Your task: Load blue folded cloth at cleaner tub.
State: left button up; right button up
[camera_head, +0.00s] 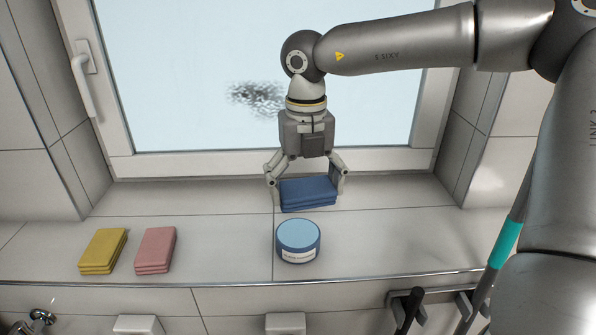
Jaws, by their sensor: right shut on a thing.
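The blue folded cloth (308,196) is a small layered stack. It is between the fingers of my right gripper (306,182), which is shut on it and points down. The cloth appears just behind and above the cleaner tub (298,242), a round tub with a light blue lid and a white label. The tub stands on the tiled ledge near its front edge. I cannot tell for sure whether the cloth is clear of the ledge. My left gripper is not in view.
A yellow folded cloth (103,250) and a pink folded cloth (155,250) lie on the ledge (220,255) at left. A window (200,80) with a white frame stands behind. A rail with dark handles (408,308) is below right. The ledge right of the tub is clear.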

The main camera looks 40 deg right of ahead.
aim_at(299, 234)
jog(key=shift+s+a+r+m+p, duration=0.2)
jog(key=shift+a+m, duration=0.1)
jog(key=shift+a, duration=0.15)
jog(key=shift+s+a+r+m+p, duration=0.1)
jog(key=shift+s+a+m+p, duration=0.1)
jog(key=shift+a+m, duration=0.15)
jog(key=shift+a+f+m, duration=0.25)
jog(key=shift+a, duration=0.05)
pick_arm(q)
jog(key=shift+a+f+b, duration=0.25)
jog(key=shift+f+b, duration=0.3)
jog(key=shift+b, duration=0.8)
pick_arm(e)
jog(key=shift+d+f, duration=0.1)
jog(key=shift+f, duration=2.8)
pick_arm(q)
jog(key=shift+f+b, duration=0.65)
pick_arm(e)
jog(key=shift+f, duration=0.5)
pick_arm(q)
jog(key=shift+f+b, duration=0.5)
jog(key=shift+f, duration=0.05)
pick_arm(e)
jog(key=shift+f, duration=0.15)
